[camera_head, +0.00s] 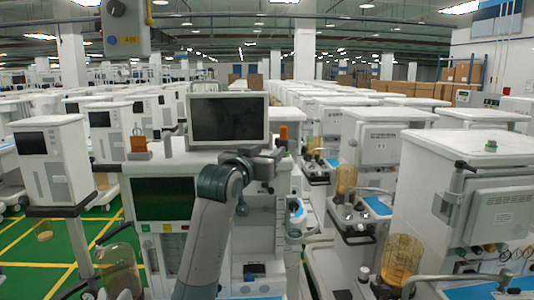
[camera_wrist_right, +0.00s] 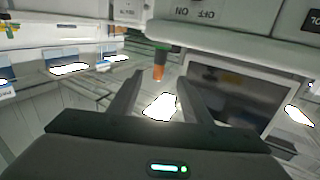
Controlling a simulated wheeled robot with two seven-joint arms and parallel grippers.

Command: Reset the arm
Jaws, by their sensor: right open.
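My right arm (camera_head: 207,235) rises from the bottom middle of the head view and bends at a dark joint in front of the nearest anaesthesia cart. My right gripper (camera_head: 275,160) is at its end, just below and right of the cart's monitor; it is small and dark there. In the right wrist view the gripper (camera_wrist_right: 160,100) has its two fingers apart with nothing held between them. An orange-tipped part (camera_wrist_right: 159,70) shows beyond the fingers; its distance is hard to tell. My left gripper is not in view.
The nearest cart has a dark monitor (camera_head: 228,117), a dark green screen (camera_head: 163,198) and an orange-topped part (camera_head: 139,145). Another cart (camera_head: 480,205) with an amber canister (camera_head: 401,258) stands close on the right. Rows of carts fill the back. Green floor (camera_head: 60,250) shows at left.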

